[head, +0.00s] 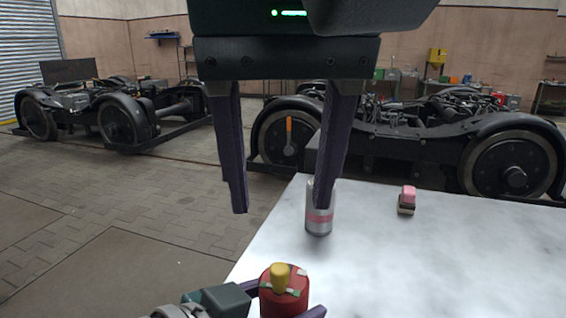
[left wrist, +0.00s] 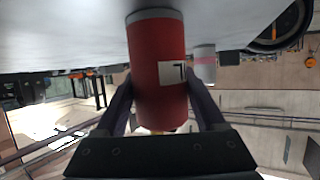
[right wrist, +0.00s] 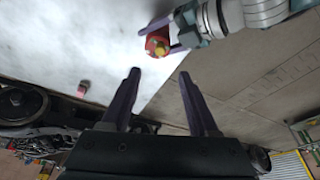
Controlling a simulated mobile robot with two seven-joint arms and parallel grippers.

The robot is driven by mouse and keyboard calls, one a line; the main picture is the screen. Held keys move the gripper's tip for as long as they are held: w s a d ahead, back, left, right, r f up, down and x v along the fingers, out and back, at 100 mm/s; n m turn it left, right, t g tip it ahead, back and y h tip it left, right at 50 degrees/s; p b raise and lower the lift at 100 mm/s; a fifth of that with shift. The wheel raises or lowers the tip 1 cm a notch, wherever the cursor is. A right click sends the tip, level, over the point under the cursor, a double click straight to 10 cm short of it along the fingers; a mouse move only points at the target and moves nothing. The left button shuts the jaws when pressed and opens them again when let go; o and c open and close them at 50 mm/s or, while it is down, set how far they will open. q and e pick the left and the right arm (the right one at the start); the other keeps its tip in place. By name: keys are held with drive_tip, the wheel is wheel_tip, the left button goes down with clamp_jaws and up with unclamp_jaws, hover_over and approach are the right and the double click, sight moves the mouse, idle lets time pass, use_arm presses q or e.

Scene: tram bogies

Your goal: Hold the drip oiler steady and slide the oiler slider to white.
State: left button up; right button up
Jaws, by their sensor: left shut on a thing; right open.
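The drip oiler (head: 284,300) is a red cylinder at the table's near edge, with a yellow knob (head: 280,276) on its top and small white and green patches around the knob. I take the knob to be the slider; which patch it points at I cannot tell. My left gripper (head: 285,308) is shut around the oiler's body; the left wrist view shows the red side (left wrist: 155,60) with a white label between both fingers. My right gripper (head: 281,210) is open and empty, above and beyond the oiler. The right wrist view shows the oiler (right wrist: 154,48) past its fingertips.
A grey can with a pink band (head: 319,222) stands on the white table (head: 460,260), partly behind a right finger. A pink and dark block (head: 407,200) lies farther right. Bogies (head: 120,115) stand beyond on the paved floor. Much of the table's right side is clear.

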sight(280, 268)
drive_tip(key=x, duration=1.1)
drive_tip(key=shift+c, duration=0.2)
clamp_jaws()
